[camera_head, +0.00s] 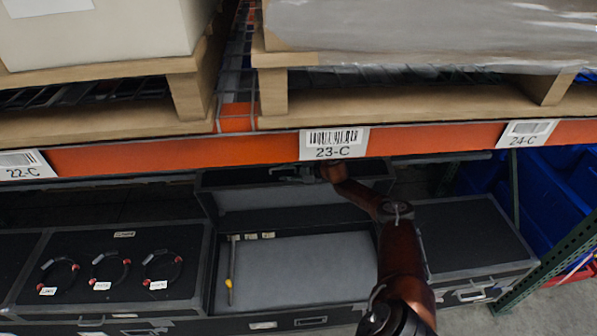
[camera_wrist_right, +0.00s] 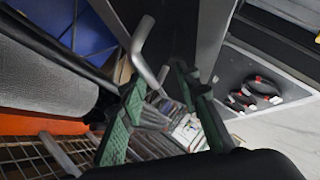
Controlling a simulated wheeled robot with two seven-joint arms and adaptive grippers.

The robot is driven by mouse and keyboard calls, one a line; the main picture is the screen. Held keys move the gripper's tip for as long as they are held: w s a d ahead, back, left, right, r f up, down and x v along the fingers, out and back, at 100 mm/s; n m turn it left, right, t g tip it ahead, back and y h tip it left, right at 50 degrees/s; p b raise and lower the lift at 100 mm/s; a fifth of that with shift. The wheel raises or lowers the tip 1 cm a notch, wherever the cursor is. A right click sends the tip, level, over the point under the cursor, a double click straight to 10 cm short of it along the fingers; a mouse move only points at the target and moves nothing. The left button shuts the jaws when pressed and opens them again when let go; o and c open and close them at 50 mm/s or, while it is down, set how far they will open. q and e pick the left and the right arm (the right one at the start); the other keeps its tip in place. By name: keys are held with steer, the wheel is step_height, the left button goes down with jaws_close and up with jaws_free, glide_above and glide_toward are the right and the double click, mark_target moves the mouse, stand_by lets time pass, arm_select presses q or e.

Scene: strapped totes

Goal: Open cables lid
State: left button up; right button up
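The middle black case (camera_head: 218,290) stands open under the shelf. Its lid (camera_head: 225,182) is raised at the back, with a grey inner lining. The left black case (camera_head: 70,243) is closed, and several coiled cables with red ends (camera_head: 110,267) lie on its lid; cables also show in the right wrist view (camera_wrist_right: 257,90). The case labels are too small to read. My right gripper (camera_head: 292,173) is at the raised lid's upper part, just under the orange beam. In the right wrist view its green-padded fingers (camera_wrist_right: 160,82) are apart, with a bent metal bar close by. Contact is unclear. My left gripper is out of view.
The orange beam (camera_head: 210,146) with label 23-C runs just above the raised lid. A closed black case (camera_head: 470,235) stands at the right. Blue bins (camera_head: 545,200) and a green post (camera_head: 560,245) are at far right.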

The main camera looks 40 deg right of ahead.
steer(key=v, duration=1.1)
steer(key=shift+w+d+f, duration=0.1)
steer(key=shift+w+d, duration=0.05)
